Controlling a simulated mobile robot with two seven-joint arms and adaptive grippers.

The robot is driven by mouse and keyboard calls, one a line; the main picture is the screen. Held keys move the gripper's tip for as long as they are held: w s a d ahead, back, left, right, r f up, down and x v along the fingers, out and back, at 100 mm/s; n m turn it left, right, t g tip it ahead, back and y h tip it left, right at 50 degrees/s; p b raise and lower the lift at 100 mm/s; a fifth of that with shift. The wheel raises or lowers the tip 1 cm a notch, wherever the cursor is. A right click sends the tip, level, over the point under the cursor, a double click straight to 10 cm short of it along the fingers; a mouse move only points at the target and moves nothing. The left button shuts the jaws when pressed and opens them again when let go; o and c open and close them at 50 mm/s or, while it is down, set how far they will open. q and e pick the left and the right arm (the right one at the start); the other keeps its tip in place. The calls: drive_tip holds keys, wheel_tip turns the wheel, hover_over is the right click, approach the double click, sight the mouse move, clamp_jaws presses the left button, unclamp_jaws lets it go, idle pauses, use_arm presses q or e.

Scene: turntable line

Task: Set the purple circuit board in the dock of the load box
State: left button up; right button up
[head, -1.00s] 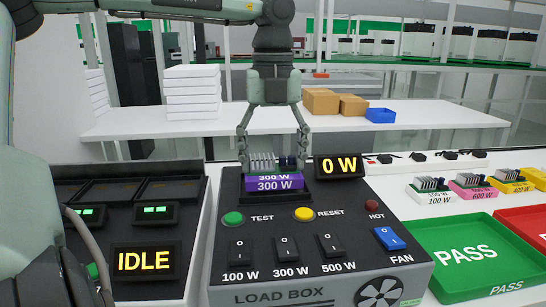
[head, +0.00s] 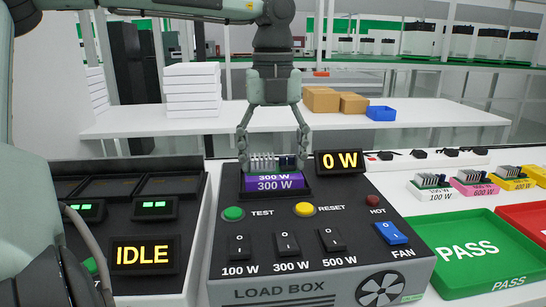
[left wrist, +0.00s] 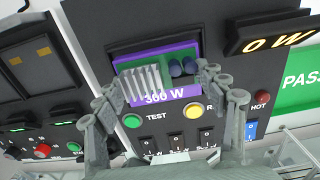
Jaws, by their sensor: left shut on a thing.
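The purple circuit board (head: 275,183), marked 300 W, is at the black dock (head: 304,196) on top of the load box (head: 330,262). It carries a pale finned heatsink and dark round parts on a green surface, seen in the left wrist view (left wrist: 153,98). My left gripper (head: 273,164) comes down from above and is shut on the board, a finger at each side. The left wrist view also shows the fingers (left wrist: 160,88) beside it. The board looks level, within the dock's outline; its underside is hidden, so I cannot tell if it is fully seated. My right gripper is not in view.
The load box display (head: 338,163) reads 0 W, right of the dock. Buttons and rocker switches lie in front. An IDLE station (head: 144,257) stands at left. Other boards (head: 433,187) and a green PASS tray (head: 470,250) are at right. A white table (head: 420,122) is behind.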

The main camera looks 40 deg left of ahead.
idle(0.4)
use_arm(q)
drive_tip(key=o, duration=1.5)
wheel_tip(320, 180, up, 12)
